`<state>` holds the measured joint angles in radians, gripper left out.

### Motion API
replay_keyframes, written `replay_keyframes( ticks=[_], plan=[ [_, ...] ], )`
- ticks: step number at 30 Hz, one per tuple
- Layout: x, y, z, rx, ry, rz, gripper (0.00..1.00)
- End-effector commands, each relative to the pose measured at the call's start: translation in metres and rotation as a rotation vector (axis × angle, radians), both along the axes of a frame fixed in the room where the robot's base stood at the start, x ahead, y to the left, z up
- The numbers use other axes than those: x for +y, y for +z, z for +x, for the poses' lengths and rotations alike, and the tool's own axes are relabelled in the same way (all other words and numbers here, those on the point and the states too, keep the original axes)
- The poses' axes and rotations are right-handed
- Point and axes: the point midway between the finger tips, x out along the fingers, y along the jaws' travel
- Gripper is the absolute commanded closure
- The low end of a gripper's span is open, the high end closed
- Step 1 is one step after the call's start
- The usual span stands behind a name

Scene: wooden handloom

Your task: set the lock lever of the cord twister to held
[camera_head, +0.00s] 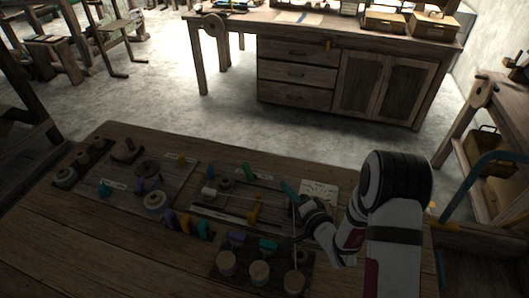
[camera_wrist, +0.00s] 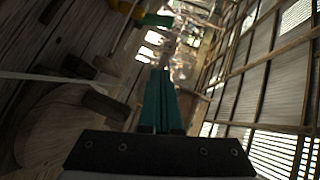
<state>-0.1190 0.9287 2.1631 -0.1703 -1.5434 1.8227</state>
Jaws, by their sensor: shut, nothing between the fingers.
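My gripper (camera_head: 288,187) is at the right part of a dark board (camera_head: 222,214) on the wooden table, above its surface. Its teal fingers (camera_wrist: 160,95) are shut together with nothing between them in the wrist view. The board carries small fittings, a pale rod and a yellow upright piece (camera_head: 255,208), left of my gripper. Which fitting is the cord twister's lock lever, and its setting, I cannot tell. The wrist view shows a round wooden part (camera_wrist: 55,130), a pale cord or strip (camera_wrist: 45,77) and a yellow piece (camera_wrist: 122,7) beyond it.
Wooden knobs (camera_head: 260,273) with coloured tops behind them stand at the table's front. Another board with spools (camera_head: 155,201) lies at the left. A pale card (camera_head: 319,190) lies right of my gripper. A drawer bench (camera_head: 297,73) stands across clear floor.

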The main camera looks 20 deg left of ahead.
Motion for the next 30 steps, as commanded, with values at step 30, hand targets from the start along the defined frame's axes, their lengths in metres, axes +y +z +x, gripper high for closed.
replay_keyframes(
  ticks=[30],
  plan=[
    [0.113,-0.033,0.066,-0.007,0.024,0.037,1.0]
  ],
)
